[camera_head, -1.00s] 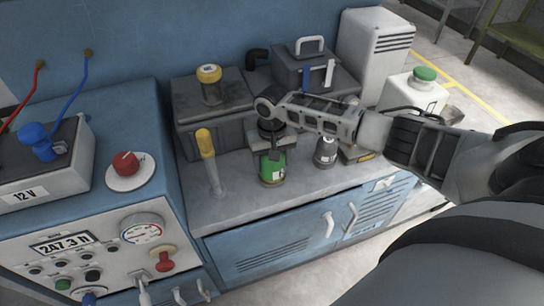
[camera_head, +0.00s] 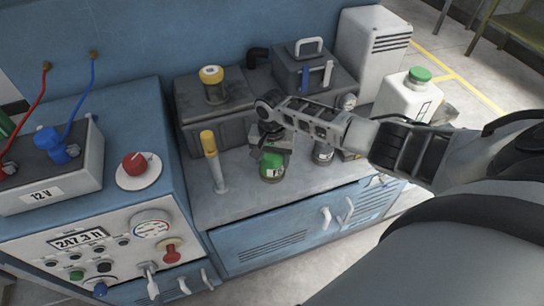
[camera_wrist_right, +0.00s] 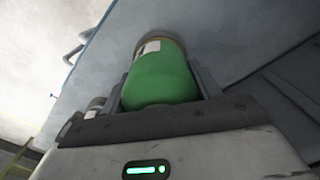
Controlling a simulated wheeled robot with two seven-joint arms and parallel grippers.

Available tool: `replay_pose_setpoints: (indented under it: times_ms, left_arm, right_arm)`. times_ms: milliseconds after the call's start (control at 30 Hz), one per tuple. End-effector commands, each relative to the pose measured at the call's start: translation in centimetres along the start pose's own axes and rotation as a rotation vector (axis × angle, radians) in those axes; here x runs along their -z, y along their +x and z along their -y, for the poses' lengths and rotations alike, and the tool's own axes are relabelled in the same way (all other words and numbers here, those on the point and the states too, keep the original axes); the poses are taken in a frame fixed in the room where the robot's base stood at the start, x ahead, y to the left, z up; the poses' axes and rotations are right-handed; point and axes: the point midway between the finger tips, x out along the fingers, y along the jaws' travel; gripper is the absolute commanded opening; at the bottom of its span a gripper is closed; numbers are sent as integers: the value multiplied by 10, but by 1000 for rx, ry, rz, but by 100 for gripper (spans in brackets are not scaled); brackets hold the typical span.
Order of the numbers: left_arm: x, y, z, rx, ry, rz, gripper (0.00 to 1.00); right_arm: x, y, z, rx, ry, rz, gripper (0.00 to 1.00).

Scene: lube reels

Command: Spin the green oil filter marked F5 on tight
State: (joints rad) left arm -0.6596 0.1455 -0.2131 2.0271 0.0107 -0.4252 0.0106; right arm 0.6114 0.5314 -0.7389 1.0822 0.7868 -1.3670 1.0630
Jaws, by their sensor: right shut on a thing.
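The green oil filter (camera_head: 271,166) is at the front middle of the grey worktop, with a small pale label on its side. My right gripper (camera_head: 270,147) is above it in the head view, its jaws around the filter. In the right wrist view the green filter (camera_wrist_right: 160,78) sits between the two fingers of my right gripper (camera_wrist_right: 162,88), which is shut on it. A pale label and a brownish rim show at its far end. No F5 mark is readable. What the filter's far end meets is hidden. My left gripper is out of view.
Dark grey boxes (camera_head: 210,105) stand behind. A white jug (camera_head: 406,95) with a green cap is at the right. The blue control cabinet (camera_head: 125,215) borders the left.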

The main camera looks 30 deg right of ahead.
Motion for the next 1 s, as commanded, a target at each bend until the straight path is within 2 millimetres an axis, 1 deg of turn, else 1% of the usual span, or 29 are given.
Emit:
replay_pose_setpoints:
  times_ms: [100, 233, 333, 567, 633, 833, 900, 1000]
  left_arm:
    - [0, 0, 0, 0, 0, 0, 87]
    - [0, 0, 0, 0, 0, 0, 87]
    - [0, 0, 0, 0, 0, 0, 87]
    - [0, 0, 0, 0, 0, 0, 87]
    - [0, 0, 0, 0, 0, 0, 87]
    - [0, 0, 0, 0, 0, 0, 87]
    - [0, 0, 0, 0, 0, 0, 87]
    - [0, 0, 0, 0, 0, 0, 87]
  right_arm:
    - [0, 0, 0, 1, 174, 2, 30]
    - [0, 0, 1, 1, 358, 0, 30]
    - [1, 0, 0, -1, 417, -1, 30]
    - [1, 0, 0, -1, 419, -2, 30]
    - [0, 0, 0, -1, 451, -1, 30]
    - [0, 1, 1, 0, 756, 3, 30]
    - [0, 1, 0, 0, 832, 1, 30]
    - [1, 1, 0, 0, 871, -1, 30]
